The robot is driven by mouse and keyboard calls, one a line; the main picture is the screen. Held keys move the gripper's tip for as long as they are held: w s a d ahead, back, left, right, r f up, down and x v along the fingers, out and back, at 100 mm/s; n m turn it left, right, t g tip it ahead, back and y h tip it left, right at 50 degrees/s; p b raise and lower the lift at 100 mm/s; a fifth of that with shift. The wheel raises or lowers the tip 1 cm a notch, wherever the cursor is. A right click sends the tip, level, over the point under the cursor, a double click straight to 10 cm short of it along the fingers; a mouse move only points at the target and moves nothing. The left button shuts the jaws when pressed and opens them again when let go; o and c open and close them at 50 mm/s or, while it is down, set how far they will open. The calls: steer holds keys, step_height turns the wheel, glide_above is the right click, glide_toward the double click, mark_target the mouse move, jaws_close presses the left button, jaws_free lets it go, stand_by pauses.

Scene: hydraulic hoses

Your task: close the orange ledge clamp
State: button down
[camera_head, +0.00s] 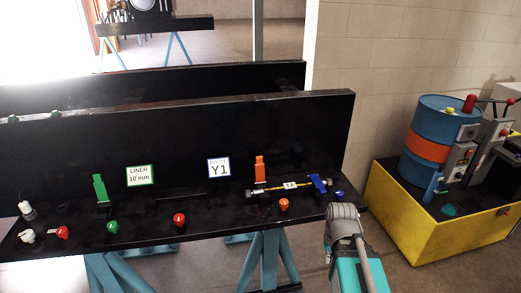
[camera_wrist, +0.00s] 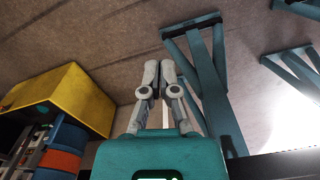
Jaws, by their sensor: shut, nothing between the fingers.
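The orange ledge clamp (camera_head: 260,169) stands on the black ledge in the head view, right of the Y1 sign, with its orange lever upright. A thin yellow-and-dark hose (camera_head: 288,186) with a white tag lies along the ledge beside its foot. In the wrist view, my gripper (camera_wrist: 160,66) has its two grey fingers together at the tips, with nothing between them. It points toward the floor area and blue trestle legs, and the clamp is not in that view. In the head view, my grey and teal arm shows right of and below the clamp, apart from it.
A blue clamp (camera_head: 318,184) sits at the hose's right end. A green clamp (camera_head: 100,188) stands upright at left. Orange (camera_head: 284,204), red (camera_head: 179,219) and green (camera_head: 112,227) knobs line the ledge front.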

steer(key=shift+w+r, duration=0.1)
steer(key=shift+w, duration=0.05)
stand_by(0.3)
steer(key=shift+n+t, duration=0.5)
steer(key=shift+n, duration=0.3)
steer(key=w+a+r+p, duration=0.3)
steer(key=w+r+p, duration=0.1)
steer(key=r+p, duration=0.1)
steer(key=w+a+r+p, duration=0.4)
steer(key=w+r+p, duration=0.1)
steer(key=p, duration=0.1)
steer(key=w+a+r+p, duration=0.3)
steer(key=w+r+p, duration=0.1)
steer(key=r+p, duration=0.1)
steer(key=shift+w+a+r, duration=0.2)
steer(key=shift+w+r, duration=0.1)
steer(key=shift+r, duration=0.3)
step_height(320, 180, up, 14)
steer(key=n+p, duration=0.2)
steer(key=p, duration=1.2)
glide_above(260, 170)
steer(key=shift+w+a+r+t, duration=0.1)
steer(key=shift+w+t, duration=0.1)
steer(key=shift+w, duration=0.15)
steer(key=shift+w+a+r+t, duration=0.1)
steer(key=shift+w+t, duration=0.1)
steer(key=shift+w, duration=0.15)
steer(key=shift+f, duration=0.25)
